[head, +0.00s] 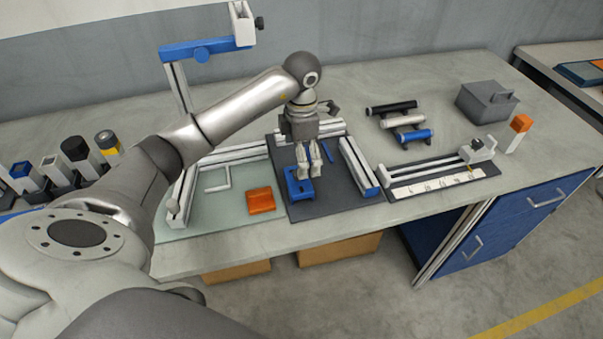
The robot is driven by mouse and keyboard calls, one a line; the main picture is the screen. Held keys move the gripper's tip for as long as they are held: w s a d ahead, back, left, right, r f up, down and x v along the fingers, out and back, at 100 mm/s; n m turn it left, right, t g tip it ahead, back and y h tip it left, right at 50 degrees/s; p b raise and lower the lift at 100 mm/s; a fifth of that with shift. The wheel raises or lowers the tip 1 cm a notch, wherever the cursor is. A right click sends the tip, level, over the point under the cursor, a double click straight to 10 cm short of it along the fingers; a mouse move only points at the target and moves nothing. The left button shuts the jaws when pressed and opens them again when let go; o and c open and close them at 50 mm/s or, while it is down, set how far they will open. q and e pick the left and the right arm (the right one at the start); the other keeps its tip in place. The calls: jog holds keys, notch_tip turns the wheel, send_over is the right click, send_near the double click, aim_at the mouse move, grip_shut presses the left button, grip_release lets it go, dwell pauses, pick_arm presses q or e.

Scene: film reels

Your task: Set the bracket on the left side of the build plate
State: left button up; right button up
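A blue piece (299,190) with a hole in its flat part, seemingly the bracket, lies on a dark grey mat (338,203) in the middle of the table. My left gripper (309,172) points down right over its far part, with the fingertips at or just above it. The fingers hide part of the piece, and I cannot tell whether they grip it. A pale greenish plate (215,226), seemingly the build plate, lies left of the mat under a blue-topped gantry (207,49). My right gripper is not in view.
An orange block (261,200) lies on the pale plate's right, and a thin white square outline (218,179) farther back. A white rail (358,167) borders the mat's right. Rollers (402,121), a grey box (486,101) and a ruler fixture (437,184) stand farther right.

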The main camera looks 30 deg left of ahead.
pick_arm(q)
jog(key=shift+r, duration=1.6)
